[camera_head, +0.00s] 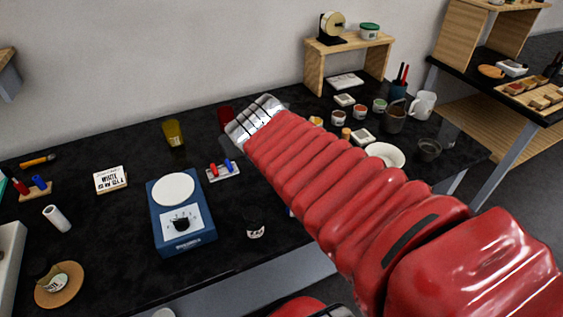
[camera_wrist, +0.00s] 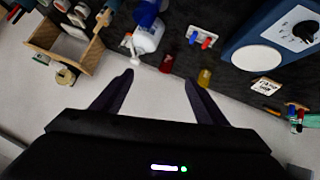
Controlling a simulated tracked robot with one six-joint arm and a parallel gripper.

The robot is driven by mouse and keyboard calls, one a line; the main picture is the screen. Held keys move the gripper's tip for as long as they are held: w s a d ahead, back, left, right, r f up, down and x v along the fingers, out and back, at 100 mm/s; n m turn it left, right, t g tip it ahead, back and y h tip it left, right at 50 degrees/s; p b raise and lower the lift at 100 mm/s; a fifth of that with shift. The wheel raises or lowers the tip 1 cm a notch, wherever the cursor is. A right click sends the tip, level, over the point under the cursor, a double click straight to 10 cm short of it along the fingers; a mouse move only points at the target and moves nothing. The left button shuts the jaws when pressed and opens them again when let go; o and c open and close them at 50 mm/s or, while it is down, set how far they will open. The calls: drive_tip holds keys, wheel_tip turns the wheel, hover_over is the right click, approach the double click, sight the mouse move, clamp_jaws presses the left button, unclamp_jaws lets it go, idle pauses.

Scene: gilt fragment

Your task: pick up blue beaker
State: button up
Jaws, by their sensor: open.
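No blue beaker can be made out for certain. A blue object (camera_wrist: 148,12) is cut by the top edge of the wrist view, beside a white bottle (camera_wrist: 143,38); I cannot tell if it is a beaker. A yellow beaker (camera_head: 173,133) and a red beaker (camera_head: 226,117) stand at the back of the black bench; they also show in the wrist view, yellow (camera_wrist: 205,77) and red (camera_wrist: 166,64). My gripper (camera_wrist: 159,80) is open, with nothing visible between its fingers. In the head view my red arm hides the gripper and the bench middle.
A blue scale (camera_head: 182,220) stands left of my arm, near a red-and-blue item rack (camera_head: 222,172) and a white label box (camera_head: 110,179). A wooden shelf (camera_head: 315,68), small jars and a white bowl (camera_head: 385,154) are at right. The wall is close behind the bench.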

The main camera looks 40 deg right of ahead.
drive_tip(key=w+d+n+t, duration=0.2)
drive_tip(key=w+d+t, duration=0.1)
drive_tip(key=d, duration=1.2)
drive_tip(key=s+d+f+n+y, duration=0.1)
drive_tip(key=s+f+y, duration=0.5)
drive_tip(key=s+f, duration=0.4)
drive_tip(key=shift+s+f+y, duration=0.3)
drive_tip(key=shift+s+f, duration=0.05)
drive_tip(key=shift+f, duration=0.1)
drive_tip(key=x, duration=0.8)
drive_tip(key=shift+w, duration=0.35)
drive_tip(key=shift+f, duration=0.1)
